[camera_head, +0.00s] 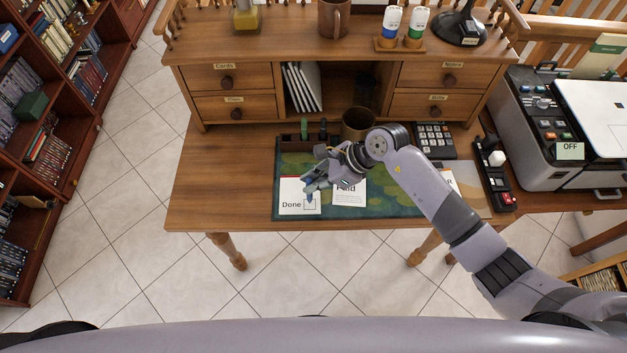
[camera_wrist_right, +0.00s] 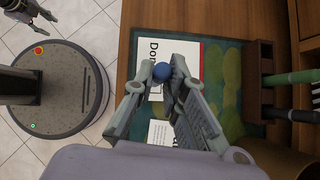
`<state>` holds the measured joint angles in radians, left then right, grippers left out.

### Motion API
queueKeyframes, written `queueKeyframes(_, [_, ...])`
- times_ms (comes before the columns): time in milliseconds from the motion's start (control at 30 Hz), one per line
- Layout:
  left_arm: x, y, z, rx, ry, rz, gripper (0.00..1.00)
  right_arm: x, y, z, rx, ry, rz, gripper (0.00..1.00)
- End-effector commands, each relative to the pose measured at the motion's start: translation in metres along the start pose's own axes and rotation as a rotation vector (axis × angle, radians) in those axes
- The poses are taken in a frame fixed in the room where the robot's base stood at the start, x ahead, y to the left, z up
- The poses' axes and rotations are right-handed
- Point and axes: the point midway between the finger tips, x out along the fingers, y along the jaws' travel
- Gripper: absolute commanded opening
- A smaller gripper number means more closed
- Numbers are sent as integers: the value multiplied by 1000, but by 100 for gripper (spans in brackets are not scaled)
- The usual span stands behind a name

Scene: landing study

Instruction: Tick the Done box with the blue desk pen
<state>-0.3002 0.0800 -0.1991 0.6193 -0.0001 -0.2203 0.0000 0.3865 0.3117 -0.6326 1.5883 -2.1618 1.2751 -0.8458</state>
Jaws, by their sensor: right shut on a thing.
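My right gripper (camera_head: 316,180) is shut on the blue desk pen (camera_head: 310,199) above the left end of the desk mat. In the right wrist view, the pen's round blue end (camera_wrist_right: 161,71) shows between the fingers (camera_wrist_right: 163,85). The white Done card (camera_head: 289,196) lies on the mat, with its square box (camera_head: 312,205) at its lower right. The pen's blue tip is over or near this box; I cannot tell if it touches. Part of the card (camera_wrist_right: 152,50) shows beyond the fingers in the wrist view. My left gripper (camera_wrist_right: 30,12) shows small in the wrist view's upper left corner.
A second white card (camera_head: 349,196) lies right of the Done card on the green mat (camera_head: 395,205). A pen holder (camera_wrist_right: 259,85) with a green pen (camera_wrist_right: 292,77) and dark pens stands behind. A brown cup (camera_head: 356,124) and a calculator (camera_head: 434,140) stand further right.

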Motion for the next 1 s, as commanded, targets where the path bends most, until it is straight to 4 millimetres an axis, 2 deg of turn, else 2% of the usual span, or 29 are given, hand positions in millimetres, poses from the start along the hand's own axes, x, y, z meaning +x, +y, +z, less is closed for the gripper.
queueKeyframes(1000, [7,0,0,1,1,0,40,4,0,-3,-2,1,0,0])
